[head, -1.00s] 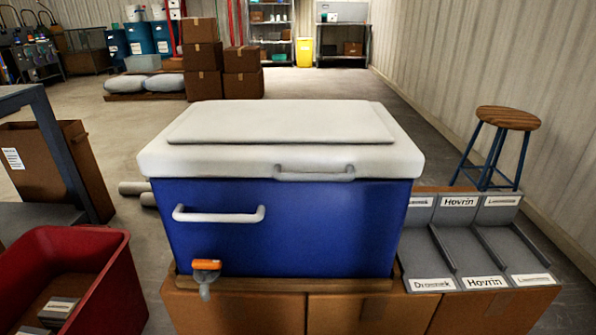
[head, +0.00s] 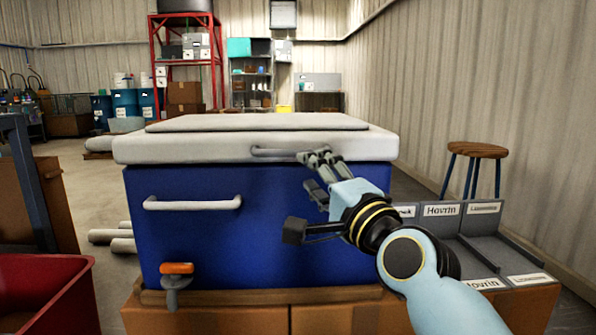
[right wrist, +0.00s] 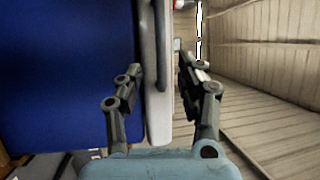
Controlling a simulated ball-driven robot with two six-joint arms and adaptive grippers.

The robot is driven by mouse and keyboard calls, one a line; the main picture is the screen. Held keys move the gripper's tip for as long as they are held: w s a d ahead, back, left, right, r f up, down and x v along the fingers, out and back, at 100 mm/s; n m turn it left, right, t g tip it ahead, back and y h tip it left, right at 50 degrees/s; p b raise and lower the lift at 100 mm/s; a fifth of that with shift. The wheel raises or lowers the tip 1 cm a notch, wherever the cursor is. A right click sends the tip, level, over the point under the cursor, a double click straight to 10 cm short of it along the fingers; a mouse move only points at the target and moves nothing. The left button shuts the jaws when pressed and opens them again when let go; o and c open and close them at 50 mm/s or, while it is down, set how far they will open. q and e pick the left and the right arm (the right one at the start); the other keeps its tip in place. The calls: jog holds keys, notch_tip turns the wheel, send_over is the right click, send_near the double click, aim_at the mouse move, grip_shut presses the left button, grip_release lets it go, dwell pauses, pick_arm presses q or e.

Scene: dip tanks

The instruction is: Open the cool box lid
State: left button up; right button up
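The cool box (head: 250,225) has a blue body and a white lid (head: 190,149), which lies flat and closed on it. A grey lid handle (head: 275,153) is on the lid's front edge. My right gripper (head: 308,172) is at the right end of this handle. In the right wrist view my right gripper (right wrist: 160,66) has its fingers apart, with the lid's pale edge (right wrist: 157,118) and the handle (right wrist: 161,45) lying in line with the gap. I cannot tell whether a finger touches them. The right fingers hide part of the handle in the head view. My left gripper is out of view.
The box stands on brown cartons (head: 335,318). A white side handle (head: 192,204) and an orange-topped tap (head: 176,270) stick out of its front. Labelled grey trays (head: 480,245) and a stool (head: 477,152) are at right, a red bin (head: 45,290) at lower left. Above the lid is clear.

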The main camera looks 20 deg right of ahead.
aim_at(292, 156)
jog(key=b+x, duration=0.1)
jog(key=x, duration=0.8)
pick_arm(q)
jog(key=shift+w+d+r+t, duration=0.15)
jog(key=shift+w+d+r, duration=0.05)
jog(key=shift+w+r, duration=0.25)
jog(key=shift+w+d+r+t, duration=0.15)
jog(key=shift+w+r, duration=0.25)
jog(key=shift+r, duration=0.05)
pick_arm(e)
jog(key=shift+w+r, duration=0.1)
jog(key=shift+w, duration=0.2)
jog(key=shift+c, duration=0.5)
jog(key=c, duration=0.7)
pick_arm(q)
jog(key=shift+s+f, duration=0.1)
